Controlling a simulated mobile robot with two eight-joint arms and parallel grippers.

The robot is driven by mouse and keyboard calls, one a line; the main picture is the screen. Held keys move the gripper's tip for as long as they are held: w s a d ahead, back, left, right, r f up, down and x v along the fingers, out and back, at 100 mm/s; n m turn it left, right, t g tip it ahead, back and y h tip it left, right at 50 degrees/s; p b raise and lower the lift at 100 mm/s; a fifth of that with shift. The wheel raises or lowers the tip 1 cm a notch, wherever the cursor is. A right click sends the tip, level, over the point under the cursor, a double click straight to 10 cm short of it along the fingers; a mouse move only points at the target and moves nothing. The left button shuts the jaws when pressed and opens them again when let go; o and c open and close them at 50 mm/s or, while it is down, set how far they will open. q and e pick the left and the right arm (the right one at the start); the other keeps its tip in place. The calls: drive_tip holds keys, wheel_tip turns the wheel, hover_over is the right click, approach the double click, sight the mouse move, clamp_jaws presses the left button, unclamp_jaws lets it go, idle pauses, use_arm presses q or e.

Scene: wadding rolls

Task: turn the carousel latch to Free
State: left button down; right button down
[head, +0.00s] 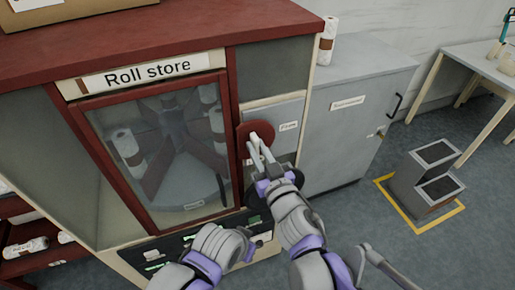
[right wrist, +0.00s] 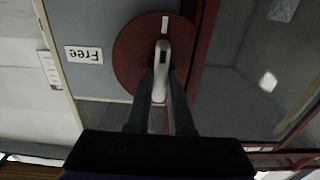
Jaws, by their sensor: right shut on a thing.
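The carousel latch is a dark red disc (head: 245,133) with a pale lever (right wrist: 160,58), on the front of the roll store cabinet. The disc fills the upper middle of the right wrist view (right wrist: 128,58). The lever lies nearly vertical across it, in line with a white mark on the rim. The Free label (head: 288,126) is right of the disc; it shows upside down in the right wrist view (right wrist: 83,54). My right gripper (head: 260,152) is shut on the lever, one finger on each side (right wrist: 160,98). My left gripper is not in view.
A glass door (head: 160,150) with a red frame shows rolls on a carousel, left of the latch. A grey cabinet (head: 345,130) stands right. A grey stepped stand (head: 425,180) is on the floor inside yellow tape. Open floor lies between them.

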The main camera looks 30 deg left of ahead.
idle(0.4)
drive_tip(key=n, duration=0.4)
drive_tip(key=shift+s, duration=0.1)
drive_tip(key=n, duration=0.4)
drive_tip(key=n+p, duration=0.1)
drive_tip(key=n, duration=0.8)
drive_tip(key=shift+s+a+f+n+p, duration=0.2)
drive_tip(key=shift+f+n+p, duration=0.15)
drive_tip(key=shift+n, duration=0.05)
idle(0.3)
drive_tip(key=c, duration=0.8)
unclamp_jaws()
